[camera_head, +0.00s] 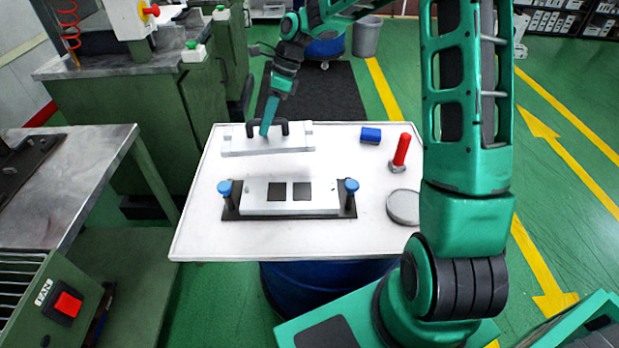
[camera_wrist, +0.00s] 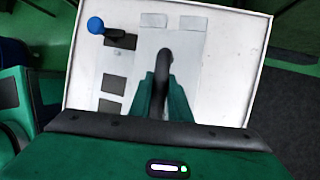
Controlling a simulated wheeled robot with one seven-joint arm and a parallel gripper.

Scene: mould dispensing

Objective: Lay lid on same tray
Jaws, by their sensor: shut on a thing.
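The lid (camera_head: 236,145) is a flat silver plate with a black handle, at the back left of the white table in the head view. In the wrist view the lid (camera_wrist: 150,55) lies beyond my fingers. My gripper (camera_head: 265,131) is shut on the black handle, which shows between the green fingers (camera_wrist: 163,95) in the wrist view. Whether the lid touches the table is unclear. The tray (camera_head: 322,206) is a silver block with two dark square cavities, nearer the front, between two blue-topped posts. Part of it shows at left in the wrist view (camera_wrist: 112,85).
A blue block (camera_head: 371,135), a red upright cylinder (camera_head: 402,150) and a round silver disc (camera_head: 404,206) stand on the right of the white table (camera_head: 200,240). The blue-topped posts (camera_head: 225,188) (camera_head: 351,186) rise at the tray's ends. The table's front strip is clear.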

